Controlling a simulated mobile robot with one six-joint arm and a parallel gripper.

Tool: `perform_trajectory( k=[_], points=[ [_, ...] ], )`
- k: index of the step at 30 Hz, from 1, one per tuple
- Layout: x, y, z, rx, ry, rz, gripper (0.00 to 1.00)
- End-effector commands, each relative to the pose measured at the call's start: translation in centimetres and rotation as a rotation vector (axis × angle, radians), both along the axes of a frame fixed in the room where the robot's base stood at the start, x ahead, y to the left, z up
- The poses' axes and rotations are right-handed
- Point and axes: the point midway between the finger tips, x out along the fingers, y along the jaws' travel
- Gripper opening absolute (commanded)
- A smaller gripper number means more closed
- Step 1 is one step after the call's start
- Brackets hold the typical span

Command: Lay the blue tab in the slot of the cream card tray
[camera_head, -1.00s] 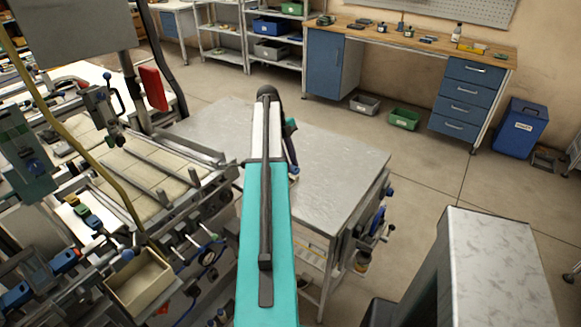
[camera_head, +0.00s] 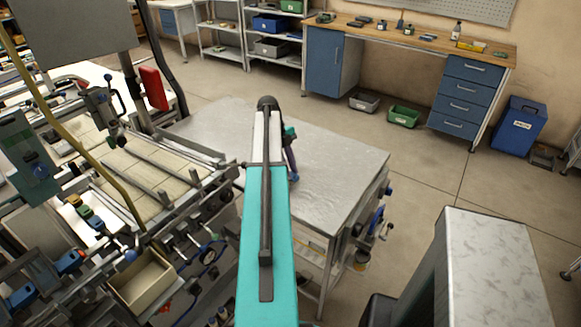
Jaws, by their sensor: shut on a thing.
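My teal and white arm reaches up the middle of the picture, over the grey metal table. Its wrist hangs down on the far side, and my gripper (camera_head: 293,176) shows only as a small bit at the right edge of the arm, low over the table. It is shut, with a small patch of blue at its tip that seems to be the blue tab; its outline is too small to make out. I cannot pick out the cream card tray or its slot; my arm covers part of the table.
The grey metal table (camera_head: 335,165) looks bare to the right of my arm. A machine with rails (camera_head: 150,180) and a cream bin (camera_head: 142,280) stand close on the left. A marble-topped cabinet (camera_head: 490,260) is at the lower right. A workbench (camera_head: 420,40) stands far back.

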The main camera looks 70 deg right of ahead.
Motion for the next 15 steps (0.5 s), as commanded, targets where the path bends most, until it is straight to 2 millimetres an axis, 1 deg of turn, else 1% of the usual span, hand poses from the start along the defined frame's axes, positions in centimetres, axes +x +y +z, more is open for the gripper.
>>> perform_trajectory(
  k=[15],
  points=[
    [0.04,0.02,-0.78,0.000,0.000,0.000,0.02]
  ],
)
